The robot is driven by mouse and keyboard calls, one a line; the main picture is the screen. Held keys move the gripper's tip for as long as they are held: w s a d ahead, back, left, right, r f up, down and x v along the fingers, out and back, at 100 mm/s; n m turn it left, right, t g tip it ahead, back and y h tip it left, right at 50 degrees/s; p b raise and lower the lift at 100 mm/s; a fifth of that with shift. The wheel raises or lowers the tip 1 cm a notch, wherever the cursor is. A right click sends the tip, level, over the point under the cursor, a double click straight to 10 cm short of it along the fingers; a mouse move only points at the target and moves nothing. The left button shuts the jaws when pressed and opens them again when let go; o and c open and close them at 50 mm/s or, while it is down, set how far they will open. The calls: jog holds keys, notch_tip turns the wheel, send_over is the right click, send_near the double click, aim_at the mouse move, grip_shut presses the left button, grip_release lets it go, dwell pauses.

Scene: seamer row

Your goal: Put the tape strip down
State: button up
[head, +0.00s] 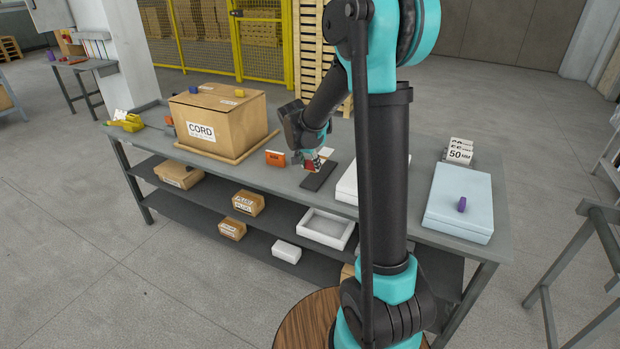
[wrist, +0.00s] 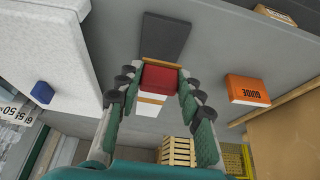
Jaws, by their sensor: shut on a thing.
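My gripper (wrist: 158,84) is shut on a small red block-like piece (wrist: 160,77) with a tan edge, which I take to be the tape strip. A white part with an orange band (wrist: 150,102) shows just behind it; I cannot tell whether it belongs to the same piece. In the head view my gripper (head: 313,164) is low over the grey bench, at the dark flat mat (head: 318,178). In the wrist view the mat (wrist: 165,38) lies just beyond the fingertips. Whether the held piece touches the bench or mat is unclear.
An orange box (head: 275,158) stands left of the mat, and a large CORD carton (head: 217,123) farther left. A white case (head: 347,188) is close on the right, partly behind my arm.

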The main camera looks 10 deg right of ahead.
aim_at(311, 183)
jog(key=shift+f, duration=2.95)
jog(key=shift+f, duration=0.1)
jog(key=o, duration=1.2)
jog(key=v, duration=1.2)
jog(key=s+d+f+n+y, duration=0.1)
jog(key=s+d+f+n, duration=0.1)
jog(key=s, duration=0.6)
jog(key=s+d+f+n+y, duration=0.1)
jog(key=s+d+f+n, duration=0.1)
jog(key=s, duration=0.7)
jog(key=s+d+f+n+y, duration=0.1)
jog(key=s+d+f+n, duration=0.2)
jog(key=s, duration=0.6)
jog(key=shift+f, duration=0.8)
